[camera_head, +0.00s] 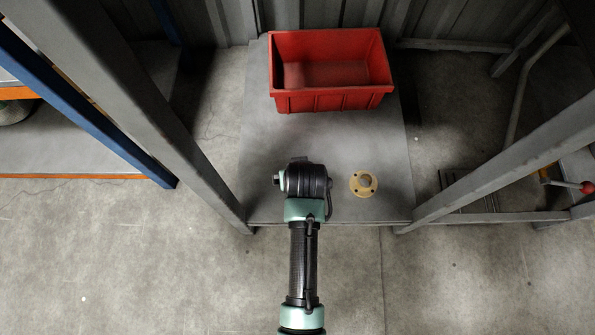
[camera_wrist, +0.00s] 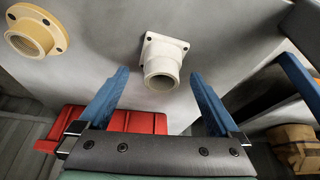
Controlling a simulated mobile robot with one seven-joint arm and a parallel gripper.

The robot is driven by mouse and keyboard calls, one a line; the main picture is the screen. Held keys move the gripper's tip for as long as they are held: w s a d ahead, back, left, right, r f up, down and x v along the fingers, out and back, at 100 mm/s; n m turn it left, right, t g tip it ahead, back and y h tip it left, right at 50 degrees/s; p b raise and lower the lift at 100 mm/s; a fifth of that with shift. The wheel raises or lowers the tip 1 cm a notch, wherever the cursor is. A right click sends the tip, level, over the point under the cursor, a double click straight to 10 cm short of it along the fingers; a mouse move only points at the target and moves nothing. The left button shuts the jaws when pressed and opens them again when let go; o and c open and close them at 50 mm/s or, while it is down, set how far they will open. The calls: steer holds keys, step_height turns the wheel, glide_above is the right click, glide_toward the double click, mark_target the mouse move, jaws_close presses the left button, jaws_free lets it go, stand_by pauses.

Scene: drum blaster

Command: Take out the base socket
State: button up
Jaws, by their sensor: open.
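In the wrist view, a white socket (camera_wrist: 163,65) with a square flange and a round tube sits on a grey surface. A tan round flange (camera_wrist: 35,38) with a threaded hole is at the upper left; it also shows in the head view (camera_head: 363,184) on the grey platform. Either could be the base socket; I cannot tell which by name. My gripper (camera_wrist: 159,74) is open, its blue fingers on either side of the white socket in the picture, with no visible contact. In the head view my arm hides the white socket and my fingertips.
A red bin (camera_head: 333,101) stands at the back of the grey platform (camera_head: 262,110). It also shows in the wrist view (camera_wrist: 140,122). Grey posts flank the platform. A shelf with a blue post (camera_head: 92,110) is at the left. The platform between bin and arm is clear.

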steer(key=shift+b+x, duration=0.45)
steer(key=shift+x, duration=0.55)
jaws_close()
